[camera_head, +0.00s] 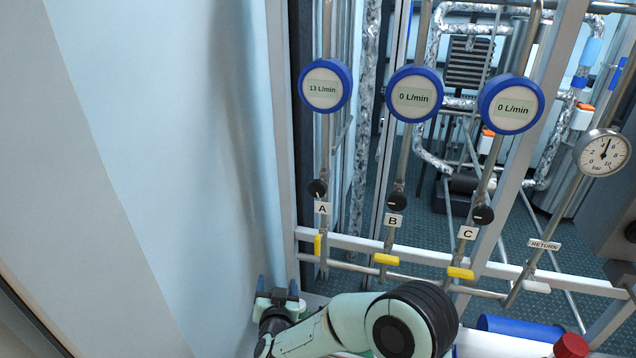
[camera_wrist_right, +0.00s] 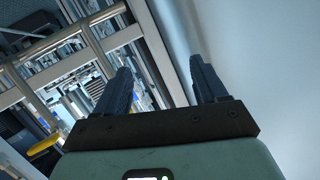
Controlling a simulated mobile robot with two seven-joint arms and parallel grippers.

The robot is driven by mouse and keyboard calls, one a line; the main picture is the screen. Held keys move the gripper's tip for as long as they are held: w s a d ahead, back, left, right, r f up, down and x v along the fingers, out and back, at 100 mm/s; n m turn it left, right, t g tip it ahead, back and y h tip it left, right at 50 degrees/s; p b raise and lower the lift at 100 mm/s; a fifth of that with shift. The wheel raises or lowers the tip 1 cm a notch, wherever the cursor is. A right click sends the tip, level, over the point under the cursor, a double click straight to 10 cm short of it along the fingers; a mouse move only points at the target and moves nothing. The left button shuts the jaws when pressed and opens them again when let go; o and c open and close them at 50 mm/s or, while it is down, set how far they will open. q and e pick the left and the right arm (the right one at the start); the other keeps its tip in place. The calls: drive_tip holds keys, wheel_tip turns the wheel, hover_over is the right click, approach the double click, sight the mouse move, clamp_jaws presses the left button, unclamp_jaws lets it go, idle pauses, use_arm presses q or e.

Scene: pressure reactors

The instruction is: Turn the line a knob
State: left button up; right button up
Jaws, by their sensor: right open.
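The line A knob (camera_head: 317,188) is a small black knob on the line A pipe, just above the label A (camera_head: 322,208). The blue-rimmed meter (camera_head: 324,85) above it reads 13 L/min. Below the label, a yellow lever (camera_head: 318,245) stands upright along the pipe. My right gripper (camera_head: 278,287) is below and left of the knob, apart from it. Its two dark fingers are spread and empty, as the right wrist view also shows (camera_wrist_right: 160,68). I cannot make out the knob in that view. My left gripper is out of view.
Lines B and C have black knobs (camera_head: 397,201) (camera_head: 482,214), meters reading 0 L/min, and crosswise yellow levers (camera_head: 386,259) (camera_head: 460,273). A pressure gauge (camera_head: 602,153) is at right. A metal rail (camera_head: 460,259) crosses below the labels. A pale wall (camera_head: 170,150) borders the left.

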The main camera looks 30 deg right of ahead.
wheel_tip(320, 180, up, 16)
drive_tip(key=s+d+m+h, duration=0.2)
drive_tip(key=m+h, duration=0.2)
drive_tip(key=h, duration=0.1)
drive_tip(key=m+g+h, duration=0.2)
drive_tip(key=m, duration=0.1)
approach(316, 189)
drive_tip(key=p+x, duration=0.3)
drive_tip(key=x, duration=0.7)
drive_tip(key=shift+w+d+f+p, duration=0.2)
drive_tip(key=shift+w+d+p, duration=0.15)
drive_tip(key=shift+w+d, duration=0.15)
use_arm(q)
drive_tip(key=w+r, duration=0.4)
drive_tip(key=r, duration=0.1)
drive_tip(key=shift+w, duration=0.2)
use_arm(e)
drive_tip(key=shift+d, duration=0.1)
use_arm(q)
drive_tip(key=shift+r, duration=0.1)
use_arm(e)
drive_tip(key=shift+s, duration=0.15)
drive_tip(key=shift+c, duration=0.4)
